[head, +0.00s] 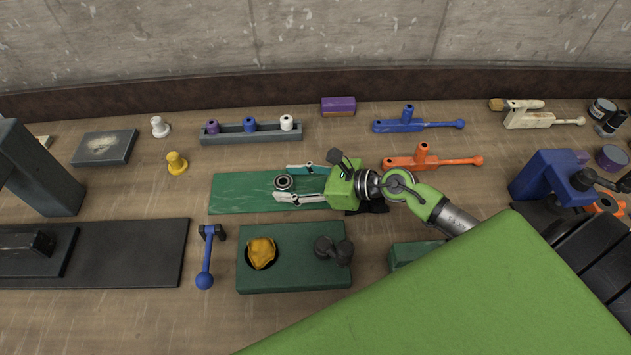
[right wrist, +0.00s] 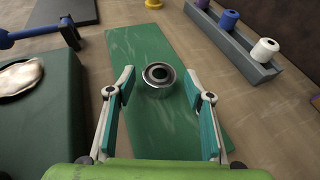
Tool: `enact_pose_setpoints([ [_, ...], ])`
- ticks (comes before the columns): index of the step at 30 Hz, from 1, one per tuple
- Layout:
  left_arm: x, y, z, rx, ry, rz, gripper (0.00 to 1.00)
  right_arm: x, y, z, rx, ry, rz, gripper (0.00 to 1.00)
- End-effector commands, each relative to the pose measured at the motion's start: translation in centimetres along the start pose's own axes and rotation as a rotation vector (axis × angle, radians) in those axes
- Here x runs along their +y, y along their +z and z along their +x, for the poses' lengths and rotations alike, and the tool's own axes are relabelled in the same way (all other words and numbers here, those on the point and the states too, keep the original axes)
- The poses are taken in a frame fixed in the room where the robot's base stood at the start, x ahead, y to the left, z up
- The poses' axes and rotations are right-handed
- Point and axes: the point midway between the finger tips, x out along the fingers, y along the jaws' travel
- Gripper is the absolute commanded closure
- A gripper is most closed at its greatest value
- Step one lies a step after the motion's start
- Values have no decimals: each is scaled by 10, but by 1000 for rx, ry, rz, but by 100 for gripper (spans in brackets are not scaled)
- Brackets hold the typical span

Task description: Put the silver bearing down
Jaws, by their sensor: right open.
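The silver bearing (head: 284,182) rests on the green mat (head: 232,194), a flat strip on the workbench. In the right wrist view the bearing (right wrist: 158,76) stands upright on the mat (right wrist: 135,45), a ring with a dark centre. My right gripper (head: 281,183) is open, its two fingers apart on either side of the bearing. In the right wrist view the fingertips (right wrist: 160,82) show gaps to the bearing on both sides. My left gripper is not in view.
A grey rack (head: 232,135) with purple, blue and white spools stands behind the mat. A green block (head: 295,277) with a yellow cloth-like item lies in front. An orange handled tool (head: 440,162) lies right of the gripper. A yellow knob (head: 176,164) stands back left.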

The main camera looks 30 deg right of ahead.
Motion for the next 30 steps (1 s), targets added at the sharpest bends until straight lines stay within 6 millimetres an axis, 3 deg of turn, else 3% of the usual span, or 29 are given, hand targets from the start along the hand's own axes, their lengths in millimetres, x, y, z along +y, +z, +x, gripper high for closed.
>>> enact_pose_setpoints([
  [6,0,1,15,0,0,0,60,2,-4,-44,5,3,-3,52],
  [15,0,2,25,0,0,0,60,1,-3,-86,3,0,0,52],
  [21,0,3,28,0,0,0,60,1,-1,-98,1,2,-1,52],
  [30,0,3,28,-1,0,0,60,1,0,-100,0,2,-2,52],
])
